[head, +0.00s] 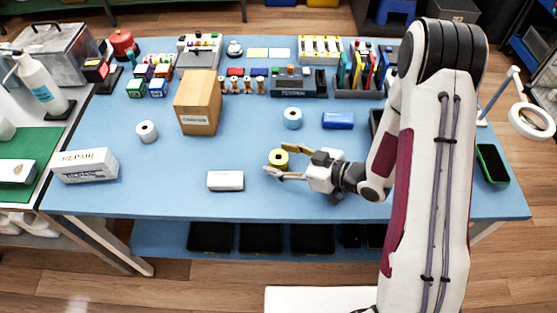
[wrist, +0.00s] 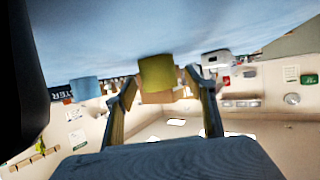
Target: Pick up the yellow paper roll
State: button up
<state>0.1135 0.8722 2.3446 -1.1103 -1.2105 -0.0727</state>
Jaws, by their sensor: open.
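The yellow paper roll (head: 278,158) stands on the blue table in the head view. In the wrist view the yellow roll (wrist: 157,74) shows in the gap between the two fingers. My gripper (head: 288,165) reaches in from the right with its fingers apart, low over the table. In the head view the fingers lie on the far and near sides of the roll. In the wrist view my gripper (wrist: 161,85) is open. I cannot tell whether either finger touches the roll.
A white box (head: 225,181) lies to the left of my gripper. A blue roll (head: 292,118) and a blue box (head: 337,121) stand behind it. A white roll (head: 147,132) and a cardboard box (head: 198,102) are farther left. The blue table (head: 330,200) is clear in front.

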aim_at(282, 159)
jog(key=c, duration=1.2)
jog(key=shift+r, duration=0.1)
jog(key=shift+c, duration=0.2)
jog(key=shift+r, duration=4.9)
